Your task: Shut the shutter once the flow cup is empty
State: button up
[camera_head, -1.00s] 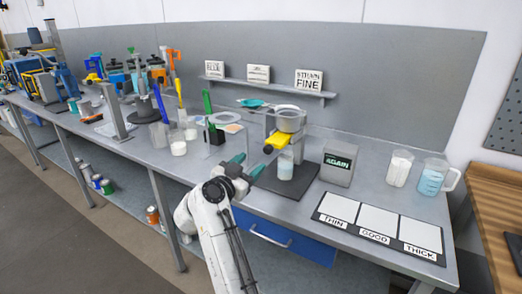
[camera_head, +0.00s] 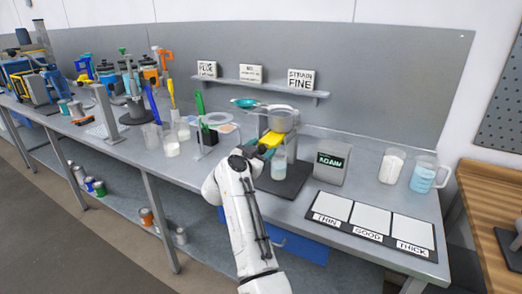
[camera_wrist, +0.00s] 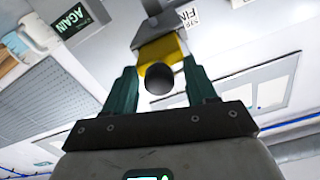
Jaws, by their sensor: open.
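The grey flow cup (camera_head: 284,121) stands on its stand above the black mat. I cannot tell from here whether any liquid is left in it. The yellow shutter handle (camera_head: 272,140) sticks out below the cup toward my arm; it also shows in the wrist view (camera_wrist: 165,49), with a dark round end facing the camera. A beaker (camera_head: 279,165) with pale blue liquid stands under the cup. My gripper (camera_head: 262,148) is at the handle. In the wrist view its teal fingers (camera_wrist: 159,72) are open, one on each side of the handle, with gaps showing.
A grey box (camera_head: 331,162) with a display reading AGAIN stands right of the stand. A board (camera_head: 372,228) marked THIN, GOOD and THICK lies at the front right. A beaker (camera_head: 392,166) and a jug (camera_head: 424,174) stand behind it. Containers stand to the left.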

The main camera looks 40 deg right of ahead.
grip_shut()
dwell(0.4)
jog(key=shift+d, duration=0.1)
